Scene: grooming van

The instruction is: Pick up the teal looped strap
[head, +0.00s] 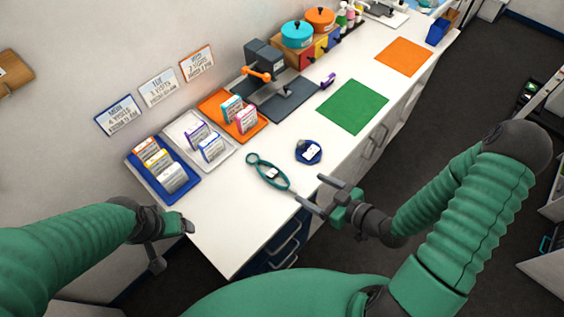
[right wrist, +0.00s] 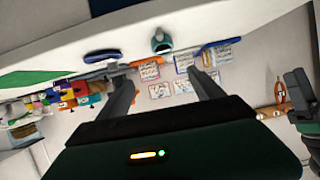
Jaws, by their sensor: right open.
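The teal looped strap (head: 268,174) lies on the white counter near its front edge, a loop at each end and a small white label at its middle. It also shows in the right wrist view (right wrist: 161,43), beyond and between my fingers. My right gripper (head: 311,191) is open and empty, to the right of the strap and apart from it. Its two spread fingers show in the right wrist view (right wrist: 161,76). My left gripper (head: 174,246) is at the counter's left end, away from the strap, with its fingers apart and nothing between them.
A dark blue coiled item (head: 308,152) with a white label lies just right of the strap. Blue (head: 192,190), white (head: 222,157) and orange (head: 258,126) trays with labelled packets stand behind. A green mat (head: 352,106) lies farther right. The counter's near left part is clear.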

